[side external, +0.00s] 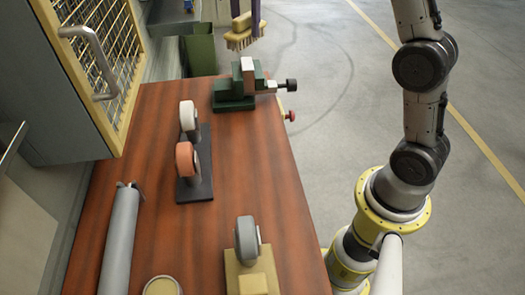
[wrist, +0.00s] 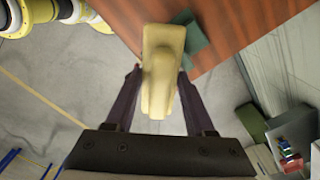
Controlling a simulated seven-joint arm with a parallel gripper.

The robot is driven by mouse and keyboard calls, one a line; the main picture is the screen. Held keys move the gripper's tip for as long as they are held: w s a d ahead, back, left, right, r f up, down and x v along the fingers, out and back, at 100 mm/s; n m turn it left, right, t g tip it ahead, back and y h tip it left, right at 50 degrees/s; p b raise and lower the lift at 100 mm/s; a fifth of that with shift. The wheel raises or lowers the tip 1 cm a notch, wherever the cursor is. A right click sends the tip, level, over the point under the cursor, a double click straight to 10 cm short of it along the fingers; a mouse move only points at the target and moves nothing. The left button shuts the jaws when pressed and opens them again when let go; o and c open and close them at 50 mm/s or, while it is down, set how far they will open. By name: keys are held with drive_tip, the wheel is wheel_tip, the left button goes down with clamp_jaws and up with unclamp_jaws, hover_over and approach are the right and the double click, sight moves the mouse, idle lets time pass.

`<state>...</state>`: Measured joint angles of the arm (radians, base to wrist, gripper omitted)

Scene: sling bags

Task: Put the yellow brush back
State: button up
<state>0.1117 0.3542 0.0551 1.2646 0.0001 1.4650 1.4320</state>
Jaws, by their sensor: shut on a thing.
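The yellow brush (side external: 240,38) hangs at the top of the side external view, bristles down, above the floor just past the far end of the bench and behind the green vise. My gripper (side external: 255,18) is shut on it; only its dark fingers show there, cut off by the top edge. In the wrist view the brush (wrist: 162,60) is a pale yellow block between the two dark fingers of my gripper (wrist: 160,85), which touch its sides.
The green vise (side external: 236,102) stands at the far end of the brown bench (side external: 150,125). A green bin (side external: 200,52) is beyond the bench. Wheels on a black stand (side external: 194,190), a grey wheel on a yellow block (side external: 247,240) and a grey roll (side external: 120,240) stand nearer. A mesh-door cabinet (side external: 95,60) rises at left.

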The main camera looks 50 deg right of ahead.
drive_tip(key=s+a+f+n, duration=0.25)
drive_tip(key=s+a, duration=0.25)
drive_tip(key=s, duration=0.6)
drive_tip(key=s+a+f+n, duration=0.2)
drive_tip(key=s+a+n, duration=0.15)
drive_tip(key=s, duration=0.75)
drive_tip(key=s+a+f+n, duration=0.25)
drive_tip(key=s+a, duration=0.35)
drive_tip(key=s, duration=0.6)
drive_tip(key=w+a+f, duration=0.2)
drive_tip(key=w, duration=0.1)
drive_tip(key=w+a+f, duration=0.3)
drive_tip(key=w, duration=0.1)
drive_tip(key=w+a+f, duration=0.2)
drive_tip(key=w+f, duration=0.1)
drive_tip(key=shift+w+a+f, duration=0.15)
drive_tip(key=shift+w+a, duration=0.05)
drive_tip(key=shift+a, duration=0.05)
drive_tip(key=shift+w+a+f, duration=0.25)
drive_tip(key=shift+w+f, duration=0.1)
drive_tip(key=shift+f, duration=0.1)
drive_tip(key=shift+w+a+f, duration=0.1)
drive_tip(key=shift+w+f, duration=0.05)
drive_tip(key=shift+f, duration=1.6)
